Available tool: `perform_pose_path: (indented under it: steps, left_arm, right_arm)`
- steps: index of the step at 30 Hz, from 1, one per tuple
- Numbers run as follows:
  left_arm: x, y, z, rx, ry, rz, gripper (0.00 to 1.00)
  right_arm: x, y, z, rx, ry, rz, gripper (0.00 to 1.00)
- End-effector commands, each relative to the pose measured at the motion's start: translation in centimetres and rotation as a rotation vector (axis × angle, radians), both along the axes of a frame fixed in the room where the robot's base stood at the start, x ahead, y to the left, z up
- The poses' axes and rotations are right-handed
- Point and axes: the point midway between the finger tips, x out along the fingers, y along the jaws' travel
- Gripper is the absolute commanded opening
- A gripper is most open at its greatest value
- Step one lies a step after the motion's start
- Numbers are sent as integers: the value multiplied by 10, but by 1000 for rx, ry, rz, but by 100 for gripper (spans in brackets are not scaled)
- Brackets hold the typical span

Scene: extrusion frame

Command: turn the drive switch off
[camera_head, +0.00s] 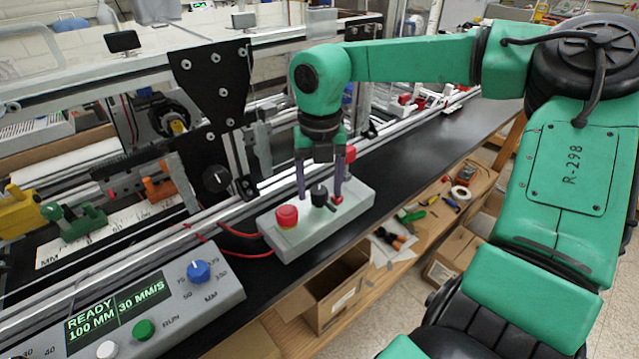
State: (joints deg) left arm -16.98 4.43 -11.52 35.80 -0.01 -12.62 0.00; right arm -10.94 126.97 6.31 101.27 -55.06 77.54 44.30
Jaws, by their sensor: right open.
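A grey control box (291,240) lies on the dark bench beside the frame rails. On its top are a red mushroom button (287,215) with a yellow base, a black rotary knob (319,193) with a small lever-like part beside it, and a small red part. The black knob looks like the drive switch; no label on it is readable. My right gripper (319,198) points down over the box, open, its two purplish fingers on either side of the black knob. I cannot tell whether the fingers touch it. My left gripper is out of view.
A console (150,315) at the lower left has a lit display reading READY, 100 MM, 30 MM/S, a blue knob (198,271) and green and white buttons. Red cables run to the grey box. Extrusion rails and a black plate (213,85) stand behind. Tools and cardboard boxes lie on the shelf below.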

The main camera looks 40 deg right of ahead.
Motion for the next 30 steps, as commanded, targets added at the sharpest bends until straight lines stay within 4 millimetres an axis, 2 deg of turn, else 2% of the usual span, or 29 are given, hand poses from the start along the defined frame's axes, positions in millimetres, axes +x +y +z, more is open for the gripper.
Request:
perform_pose_path:
  steps: [6, 7, 11, 12, 22, 30]
  left_arm:
    - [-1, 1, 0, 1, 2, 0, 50]
    - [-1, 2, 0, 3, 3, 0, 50]
    - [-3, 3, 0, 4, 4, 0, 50]
    - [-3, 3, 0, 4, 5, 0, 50]
    - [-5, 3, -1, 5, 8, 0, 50]
    - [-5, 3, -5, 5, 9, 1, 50]
  right_arm:
    - [0, 0, -2, 0, 0, 0, 71]
    - [0, 0, -2, 0, 0, 0, 67]
    - [0, 0, -1, 0, 0, 0, 17]
    - [0, 0, -1, -1, -1, 0, 2]
    - [0, 0, -1, -1, -1, 22, 0]
    - [0, 0, -1, 0, -2, 147, 0]
